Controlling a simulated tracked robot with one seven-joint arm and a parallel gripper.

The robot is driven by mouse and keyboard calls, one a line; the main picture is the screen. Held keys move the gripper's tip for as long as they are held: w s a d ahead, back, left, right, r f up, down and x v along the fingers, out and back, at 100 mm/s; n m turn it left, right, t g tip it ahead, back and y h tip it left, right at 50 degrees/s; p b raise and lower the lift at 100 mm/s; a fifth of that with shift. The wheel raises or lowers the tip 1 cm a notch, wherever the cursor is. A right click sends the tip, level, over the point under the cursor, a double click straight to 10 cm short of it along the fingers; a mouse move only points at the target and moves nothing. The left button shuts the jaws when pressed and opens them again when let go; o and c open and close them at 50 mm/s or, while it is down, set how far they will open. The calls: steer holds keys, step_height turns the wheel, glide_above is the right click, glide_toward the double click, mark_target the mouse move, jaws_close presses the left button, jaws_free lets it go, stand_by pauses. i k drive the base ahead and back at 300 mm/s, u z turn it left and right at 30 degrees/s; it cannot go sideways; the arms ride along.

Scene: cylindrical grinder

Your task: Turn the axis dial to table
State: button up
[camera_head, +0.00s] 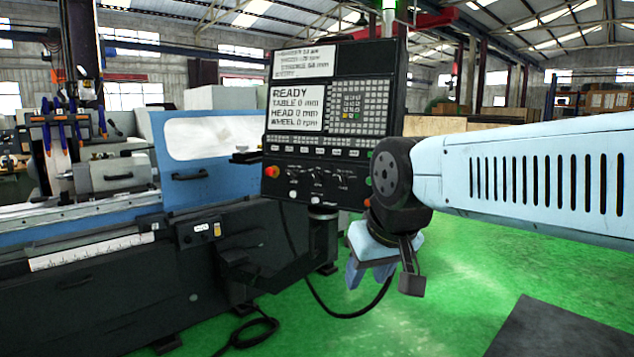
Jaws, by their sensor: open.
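The control panel (268,200) of the grinder stands upright in the middle of the camera_head view. Its lower strip carries a row of small dark knobs, with one knob (317,174) near the middle; their labels are too small to read, so I cannot tell which is the axis dial or where it points. The screen (296,109) reads READY, TABLE 0 mm, HEAD 0 mm, WHEEL 0 rpm. My gripper (383,277) is open and empty, hanging below and to the right of the knobs, apart from the panel.
A red button (272,171) sits at the left end of the knob strip. The grinder bed (90,255) and blue guard (190,190) fill the left. A black cable (345,315) loops below the panel. Green floor (470,285) lies open at right.

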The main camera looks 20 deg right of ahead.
mark_target(317, 177)
steer(key=z, duration=0.45)
steer(key=k, duration=1.1)
steer(key=z, duration=0.75)
steer(key=i, duration=1.75)
steer(key=u, duration=0.95)
steer(key=i, duration=0.55)
steer(key=u, duration=0.3)
steer(key=k, duration=0.8)
steer(key=u, duration=0.2)
steer(key=i, duration=0.45)
